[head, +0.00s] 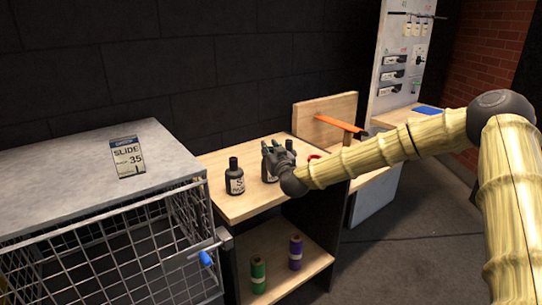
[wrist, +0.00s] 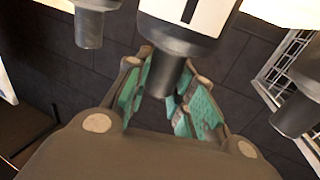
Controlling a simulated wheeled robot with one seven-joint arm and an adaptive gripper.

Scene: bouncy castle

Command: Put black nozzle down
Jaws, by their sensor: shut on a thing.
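The black nozzle (wrist: 165,72) is a dark cylinder at the end of a black bottle with a white label (wrist: 196,12), seen upside down in the wrist view. My gripper (wrist: 167,88) has its green-padded fingers on either side of the nozzle and is shut on it. In the head view my gripper (head: 274,151) is over the wooden table (head: 243,204), at the top of a dark bottle (head: 267,173) that it partly hides. I cannot tell whether that bottle touches the tabletop.
Another black bottle (head: 235,178) stands close on the left.

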